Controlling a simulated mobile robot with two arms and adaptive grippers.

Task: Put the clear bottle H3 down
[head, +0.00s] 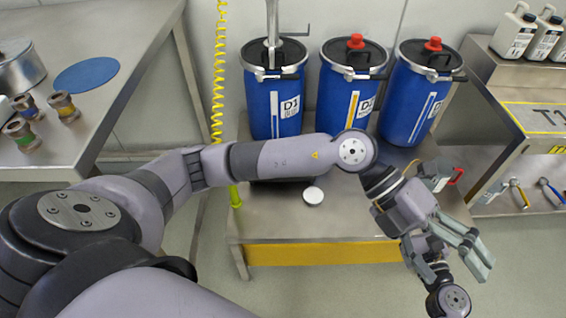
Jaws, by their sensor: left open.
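My left gripper (462,258) is open at the lower right, past the right front corner of the low steel bench. Nothing shows between its pale fingers. No bottle marked H3 can be made out. Several whitish bottles with black caps and labels (514,32) stand on the shelf at the top right; their labels are too small to read. My left arm crosses the middle of the view and hides part of the bench. My right gripper cannot be made out.
Three blue drums (276,105) stand at the back of the low bench (290,225). A small white round thing (313,195) is on it. The left steel table (110,30) has a blue disc (87,75) and several spools. Tools lie on the right lower shelf (492,207).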

